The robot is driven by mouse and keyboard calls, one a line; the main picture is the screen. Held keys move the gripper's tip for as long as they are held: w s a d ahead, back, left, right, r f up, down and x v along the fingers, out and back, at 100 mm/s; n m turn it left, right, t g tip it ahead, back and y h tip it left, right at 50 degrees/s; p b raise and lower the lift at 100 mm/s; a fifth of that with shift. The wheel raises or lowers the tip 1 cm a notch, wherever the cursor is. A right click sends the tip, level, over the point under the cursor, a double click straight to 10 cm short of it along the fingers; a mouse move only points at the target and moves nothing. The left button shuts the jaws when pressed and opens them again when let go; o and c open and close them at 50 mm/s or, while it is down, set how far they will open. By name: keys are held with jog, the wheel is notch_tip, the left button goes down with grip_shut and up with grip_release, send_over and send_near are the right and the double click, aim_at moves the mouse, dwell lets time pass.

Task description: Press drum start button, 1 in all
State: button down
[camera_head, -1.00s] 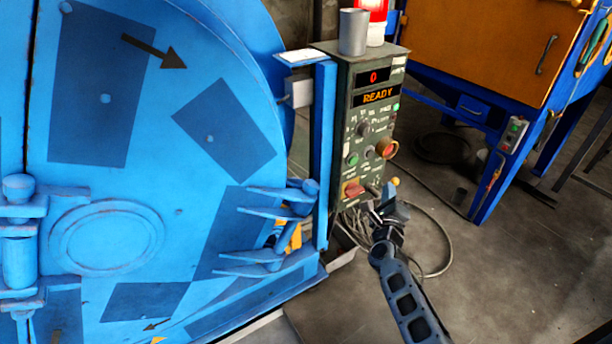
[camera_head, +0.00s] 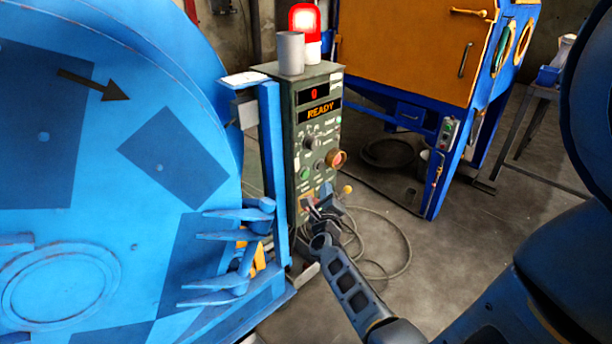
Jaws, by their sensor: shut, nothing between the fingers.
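The green control panel (camera_head: 292,130) stands at the right side of the big blue drum (camera_head: 80,170). Its displays show "0" and "READY" (camera_head: 320,111). The labels are too small to read, so I cannot tell which is the start button. My gripper (camera_head: 312,208) is shut and empty, in front of the lower panel, below the green button. It hides part of the red switch area; I cannot tell whether it touches the panel.
A red lit beacon (camera_head: 305,26) and a grey cylinder (camera_head: 290,53) stand on top of the panel. Blue drum brackets (camera_head: 235,215) jut out at its left. Cables (camera_head: 400,235) lie on the floor. An orange-and-blue cabinet (camera_head: 410,50) stands behind, right.

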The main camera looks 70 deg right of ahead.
aim_at(305, 174)
jog(key=shift+w+d+b, duration=0.15)
jog(key=shift+w+d, duration=0.25)
jog(key=shift+w, duration=0.35)
jog(key=shift+w+d+b, duration=0.1)
jog(key=shift+w+d, duration=0.35)
jog(key=shift+w, duration=0.3)
jog(key=shift+w+d+b, duration=0.15)
jog(key=shift+w+d, duration=0.25)
jog(key=shift+w, duration=0.35)
jog(key=shift+w, duration=0.15)
jog(key=shift+w+d, duration=0.2)
dwell(0.3)
